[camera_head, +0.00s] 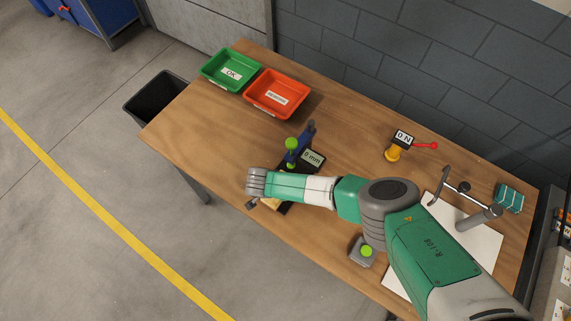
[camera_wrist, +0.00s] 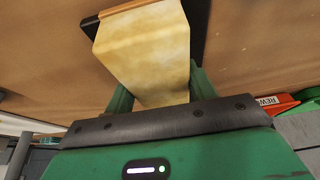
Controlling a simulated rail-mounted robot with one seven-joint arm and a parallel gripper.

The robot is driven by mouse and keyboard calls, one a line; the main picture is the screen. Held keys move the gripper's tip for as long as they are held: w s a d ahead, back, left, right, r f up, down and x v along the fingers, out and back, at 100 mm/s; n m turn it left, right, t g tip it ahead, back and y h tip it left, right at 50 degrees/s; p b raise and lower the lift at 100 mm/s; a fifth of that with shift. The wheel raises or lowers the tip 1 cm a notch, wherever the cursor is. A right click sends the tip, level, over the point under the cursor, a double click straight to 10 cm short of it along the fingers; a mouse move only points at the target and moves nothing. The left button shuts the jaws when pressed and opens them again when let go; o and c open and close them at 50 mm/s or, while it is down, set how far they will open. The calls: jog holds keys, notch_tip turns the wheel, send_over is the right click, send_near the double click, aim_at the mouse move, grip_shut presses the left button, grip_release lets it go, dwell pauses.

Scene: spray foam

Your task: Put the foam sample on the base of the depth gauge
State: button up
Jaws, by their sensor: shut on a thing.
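The depth gauge (camera_head: 313,157) stands mid-table in the head view, with a blue column, a green knob and a display reading 0 mm. Its dark base is largely hidden by my arm. My gripper (camera_wrist: 158,85) is shut on the foam sample (camera_wrist: 142,45), a pale yellow block with an orange-brown end face. In the head view a small part of the foam (camera_head: 269,203) shows below my wrist, near the gauge's dark base. In the wrist view a black plate (camera_wrist: 197,18) lies behind the foam; whether they touch cannot be told.
A green OK tray (camera_head: 231,70) and an orange-red rework tray (camera_head: 277,94) stand at the back left. A force gauge reading 0 N (camera_head: 403,137) stands at the back. A grey block with a green button (camera_head: 363,252) sits near the front edge. Table between trays and gauge is clear.

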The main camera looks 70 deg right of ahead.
jog(key=d, duration=0.1)
jog(key=d+b, duration=0.1)
jog(key=s+d, duration=0.1)
jog(key=shift+d+f+b, duration=0.3)
jog(key=shift+d+b, duration=0.05)
jog(key=shift+b, duration=0.05)
jog(key=shift+a, duration=0.2)
jog(key=shift+a+r, duration=0.1)
jog(key=o, duration=1.1)
jog(key=p+v, duration=0.3)
jog(key=v, duration=0.9)
jog(key=shift+w, duration=0.1)
